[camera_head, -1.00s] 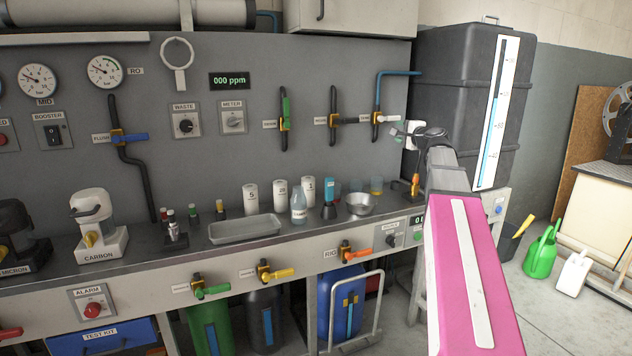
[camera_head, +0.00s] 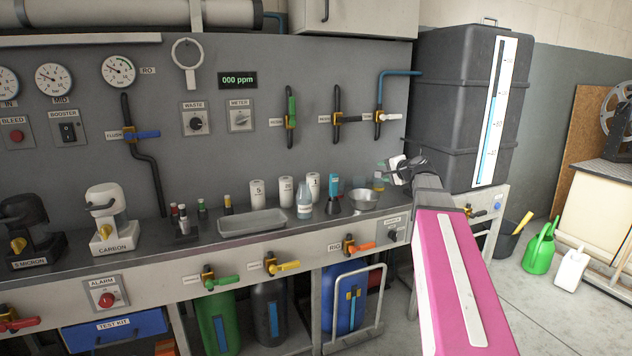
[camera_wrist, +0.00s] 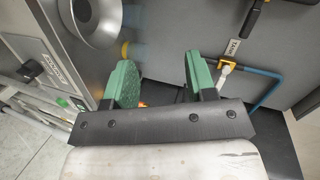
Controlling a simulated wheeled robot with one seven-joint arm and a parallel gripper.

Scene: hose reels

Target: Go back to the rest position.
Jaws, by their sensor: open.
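My gripper (camera_head: 392,170) is open and empty at the end of my pink arm. In the head view it hangs over the right end of the bench, below the white-handled valve (camera_head: 390,117) and right of the steel bowl (camera_head: 363,201). In the wrist view the two green finger pads of my gripper (camera_wrist: 162,78) stand apart with nothing between them. The white handle of the TANK valve (camera_wrist: 226,74) shows right of the fingers, apart from them. The bowl (camera_wrist: 97,18) is at the upper left.
The bench holds a metal tray (camera_head: 252,223), white canisters, bottles and filter housings. A tall dark tank (camera_head: 455,95) stands behind my arm. A green watering can (camera_head: 538,252) and a white jug (camera_head: 571,270) stand on the floor at right, with open floor in front.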

